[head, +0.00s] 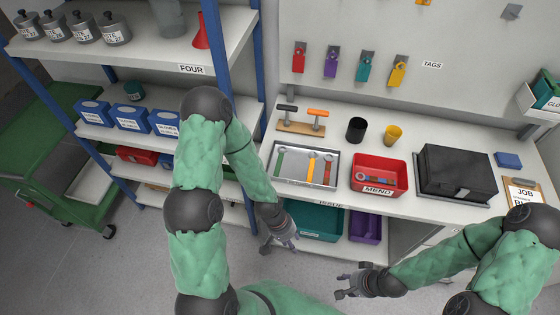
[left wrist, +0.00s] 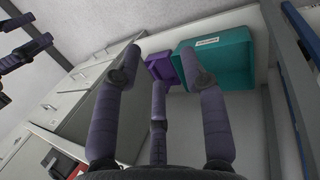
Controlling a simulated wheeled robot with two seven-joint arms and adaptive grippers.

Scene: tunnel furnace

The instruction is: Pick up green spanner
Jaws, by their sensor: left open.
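The green spanner (head: 279,163) lies at the left end of a shallow metal tray (head: 303,186) on the workbench. A yellow spanner (head: 311,167) and a red spanner (head: 327,171) lie to its right in the same tray. My left gripper (head: 289,240) is below the bench front, apart from the tray. In the left wrist view, the left gripper (left wrist: 160,62) is open with its fingers spread and nothing between them. My right gripper (head: 342,286) hangs lower and to the right, open and empty.
A red bin (head: 379,191) marked MEND and a black case (head: 455,172) stand right of the tray. Black and yellow cups (head: 393,135) stand behind. Teal (head: 315,220) and purple bins (head: 364,228) sit under the bench top. A blue-framed shelf (head: 237,70) stands left.

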